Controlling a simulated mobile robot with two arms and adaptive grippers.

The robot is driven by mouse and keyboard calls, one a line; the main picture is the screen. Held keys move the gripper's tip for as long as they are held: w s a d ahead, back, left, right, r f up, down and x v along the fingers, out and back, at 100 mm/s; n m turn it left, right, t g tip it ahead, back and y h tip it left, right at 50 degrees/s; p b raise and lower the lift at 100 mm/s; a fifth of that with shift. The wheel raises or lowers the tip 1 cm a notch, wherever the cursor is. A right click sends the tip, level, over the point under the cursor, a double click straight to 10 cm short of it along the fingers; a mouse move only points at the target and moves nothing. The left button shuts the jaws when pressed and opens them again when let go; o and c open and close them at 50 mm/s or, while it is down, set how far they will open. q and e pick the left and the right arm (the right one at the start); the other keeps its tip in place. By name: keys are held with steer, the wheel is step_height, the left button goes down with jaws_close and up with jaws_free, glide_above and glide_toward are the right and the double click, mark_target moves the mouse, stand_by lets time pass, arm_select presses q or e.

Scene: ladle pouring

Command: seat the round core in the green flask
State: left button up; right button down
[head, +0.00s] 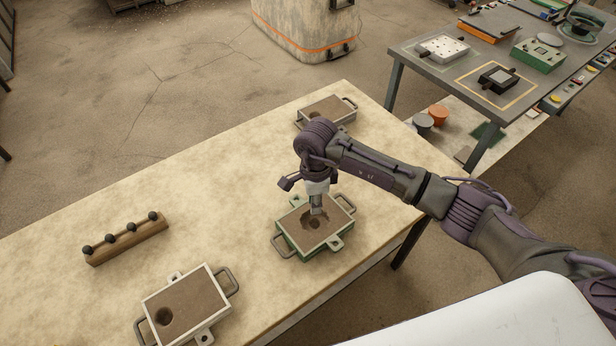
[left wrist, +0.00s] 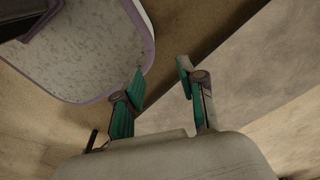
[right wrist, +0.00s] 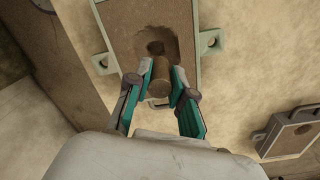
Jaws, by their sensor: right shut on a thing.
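The green flask (head: 289,256) sits on the near right part of the table, filled with brown sand that has a dark hollow in it. It also shows in the right wrist view (right wrist: 196,62). My right gripper (head: 317,212) is over this flask, pointing down. In the right wrist view my right gripper (right wrist: 161,82) is shut on the brown round core (right wrist: 160,88), which is beside the hollow in that picture. Whether the core touches the sand I cannot tell. My left gripper (left wrist: 161,78) is open and empty in the left wrist view; the head view does not show it.
A grey-rimmed flask (head: 222,313) with a round hole stands at the near left, another flask (head: 327,112) at the far edge. A wooden rack (head: 128,240) with several dark knobs lies at the left. The table (head: 200,205) between them is clear.

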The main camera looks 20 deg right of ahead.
steer(key=shift+w, duration=0.2)
steer(key=shift+s, duration=0.3)
steer(key=f+b, duration=0.1)
steer(key=s+f+b, duration=0.1)
steer(key=shift+f, duration=0.4)
step_height(320, 180, down, 2)
steer(key=shift+w+f+b, duration=0.1)
steer(key=shift+w+b, duration=0.05)
steer(key=shift+b, duration=0.7)
arm_select(q)
steer(key=f, duration=0.1)
steer(key=s+f, duration=0.1)
steer(key=f, duration=0.1)
steer(key=shift+s+d+f, duration=0.25)
steer(key=shift+s, duration=0.1)
steer(key=shift+f, duration=0.2)
steer(key=shift+w, duration=0.3)
